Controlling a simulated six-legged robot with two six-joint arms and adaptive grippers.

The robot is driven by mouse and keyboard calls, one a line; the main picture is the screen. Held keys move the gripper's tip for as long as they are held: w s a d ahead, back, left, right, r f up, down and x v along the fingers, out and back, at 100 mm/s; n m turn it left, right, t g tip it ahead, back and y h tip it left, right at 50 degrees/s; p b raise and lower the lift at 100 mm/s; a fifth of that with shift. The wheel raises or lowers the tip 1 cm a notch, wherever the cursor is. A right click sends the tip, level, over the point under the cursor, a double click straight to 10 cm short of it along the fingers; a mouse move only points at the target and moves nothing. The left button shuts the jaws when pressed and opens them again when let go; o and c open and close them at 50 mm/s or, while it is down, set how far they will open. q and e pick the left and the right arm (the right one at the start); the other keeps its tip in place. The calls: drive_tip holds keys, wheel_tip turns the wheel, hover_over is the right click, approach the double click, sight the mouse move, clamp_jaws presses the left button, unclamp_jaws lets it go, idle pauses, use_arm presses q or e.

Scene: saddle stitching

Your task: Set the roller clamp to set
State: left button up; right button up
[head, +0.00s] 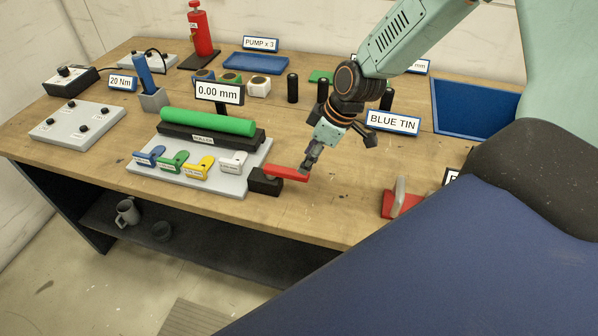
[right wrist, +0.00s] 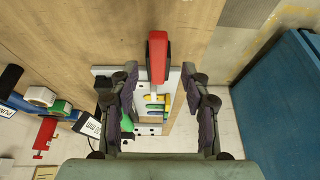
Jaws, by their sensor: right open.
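The roller clamp is a red lever (head: 287,174) on a black block (head: 264,187) at the right front corner of the grey roller plate (head: 226,184). The lever sticks out to the right, roughly level. My right gripper (head: 308,164) is just above the lever's free end. In the right wrist view the red lever (right wrist: 158,58) lies between the two spread fingertips of my gripper (right wrist: 160,74), with gaps on both sides. The gripper is open, not closed on the lever. The green roller (head: 207,121) lies in its black cradle behind. My left gripper is out of view.
Blue, green, yellow and white tabs (head: 198,167) stand on the plate left of the clamp. A 0.00 mm display (head: 218,93) stands behind the roller. A red stand with a grey upright (head: 402,199) is to the right. The bench front between is clear.

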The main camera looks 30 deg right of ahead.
sight(297, 173)
drive_tip(key=b+x, duration=0.1)
drive_tip(key=x, duration=0.1)
drive_tip(key=b+x, duration=0.1)
drive_tip(key=shift+w+f, duration=0.3)
drive_tip(key=shift+w, duration=0.1)
drive_tip(key=shift+w+a+f+b, duration=0.15)
drive_tip(key=shift+a+f+b, duration=0.3)
drive_tip(key=shift+b, duration=0.3)
drive_tip(key=shift+d+f+b, duration=0.1)
drive_tip(key=shift+f+b, duration=0.2)
drive_tip(key=shift+b, duration=0.1)
drive_tip(key=shift+d+f, duration=0.1)
drive_tip(key=shift+f, duration=0.15)
drive_tip(key=shift+w, duration=0.3)
drive_tip(key=shift+s+a+r, duration=0.1)
drive_tip(key=shift+s+a, duration=0.05)
drive_tip(key=shift+a, duration=0.1)
drive_tip(key=shift+c, duration=0.8)
drive_tip(key=shift+s+d, duration=0.1)
drive_tip(key=shift+s, duration=0.1)
drive_tip(key=c, duration=0.3)
drive_tip(key=shift+w+d, duration=0.1)
drive_tip(key=shift+c, duration=1.4)
clamp_jaws()
